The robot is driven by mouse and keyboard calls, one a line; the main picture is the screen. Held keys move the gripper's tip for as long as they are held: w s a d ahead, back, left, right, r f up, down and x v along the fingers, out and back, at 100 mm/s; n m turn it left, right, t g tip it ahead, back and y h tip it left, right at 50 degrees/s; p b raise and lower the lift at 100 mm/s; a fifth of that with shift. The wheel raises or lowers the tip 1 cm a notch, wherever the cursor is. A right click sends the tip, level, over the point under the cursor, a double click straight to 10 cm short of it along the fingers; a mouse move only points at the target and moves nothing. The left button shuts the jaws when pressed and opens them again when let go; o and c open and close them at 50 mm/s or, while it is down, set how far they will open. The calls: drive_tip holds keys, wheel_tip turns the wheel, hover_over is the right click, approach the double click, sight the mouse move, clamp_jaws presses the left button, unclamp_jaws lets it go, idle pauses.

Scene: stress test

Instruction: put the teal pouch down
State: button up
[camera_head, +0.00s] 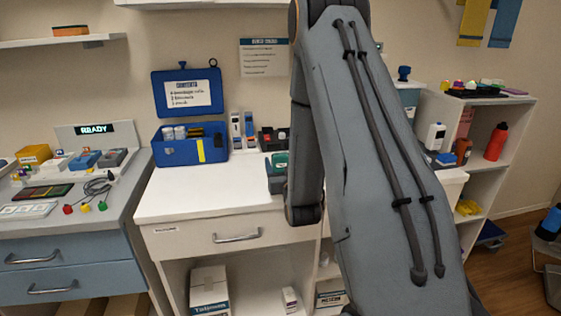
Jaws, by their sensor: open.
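I cannot make out a teal pouch for certain. A small dark grey-teal item with a green top (277,174) stands on the white counter (190,203), right against the left edge of my forearm in the picture. My forearm hides part of it, and I cannot tell whether it is a device or a pouch. My arm rises from the lower right and folds down over the counter. My gripper does not show; it is hidden behind my arm or out of view.
A blue case (190,147) with its lid raised stands at the back of the counter. The counter's front left is clear. A grey bench (129,190) with cables and small boxes is at left. A shelf unit (511,140) with a red bottle (496,142) is at right.

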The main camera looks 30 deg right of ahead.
drive_tip(key=b+v, duration=0.1)
drive_tip(key=v, duration=0.8)
drive_tip(key=shift+s+r, duration=0.1)
